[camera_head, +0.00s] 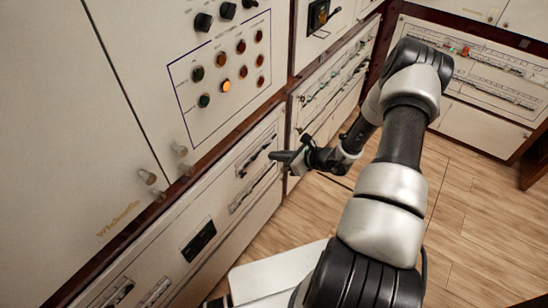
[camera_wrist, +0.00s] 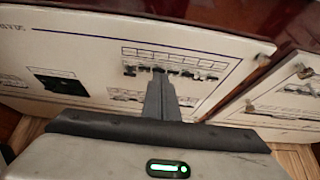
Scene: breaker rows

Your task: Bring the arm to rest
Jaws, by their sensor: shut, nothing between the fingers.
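My gripper (camera_head: 279,156) is in the middle of the head view, at the end of my outstretched arm. Its fingers point left, at the lower cabinet panel with breaker rows (camera_head: 256,160). In the wrist view my gripper (camera_wrist: 161,78) is shut and empty, its fingertips overlapping the lower edge of a row of dark breakers (camera_wrist: 195,72). I cannot tell whether the fingertips touch the panel.
An upper panel with indicator lamps (camera_head: 226,86) and knobs (camera_head: 203,22) stands at the left. More breaker rows (camera_head: 480,75) are on the cabinet at the back right. The wooden floor (camera_head: 475,215) to the right of my arm is clear.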

